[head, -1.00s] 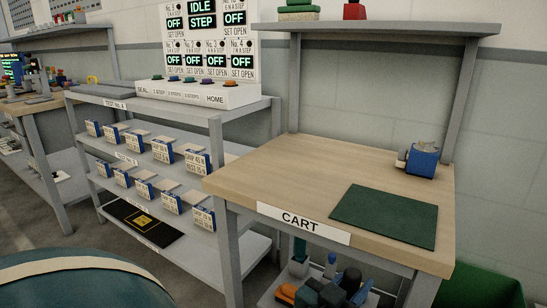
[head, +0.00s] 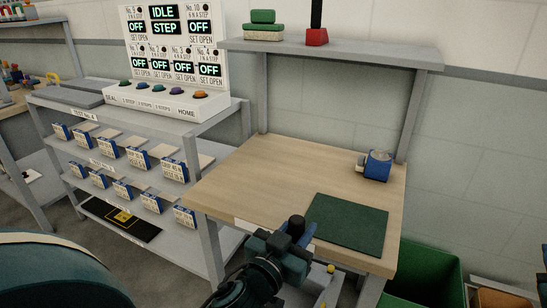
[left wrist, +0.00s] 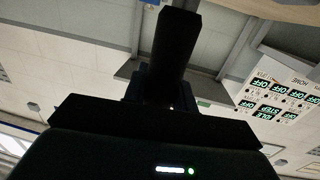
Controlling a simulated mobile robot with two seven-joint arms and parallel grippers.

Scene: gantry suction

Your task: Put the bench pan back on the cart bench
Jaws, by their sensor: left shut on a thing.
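My left gripper (head: 297,228) is at the front edge of the cart bench (head: 262,163), left of the green mat. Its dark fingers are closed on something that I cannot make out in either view. In the left wrist view the black gripper (left wrist: 176,45) fills the middle and hides what is behind it. No pan can be picked out for certain. A blue block-like thing with a pale top (head: 376,166) stands at the back right of the bench. The right gripper is not in view.
A dark green mat (head: 348,224) lies at the bench's front right. A raised shelf (head: 345,53) spans the back, with a red block (head: 317,37) on it. A step panel (head: 175,62) stands to the left. A green bin (head: 432,277) is at lower right. Bare wood surrounds the mat.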

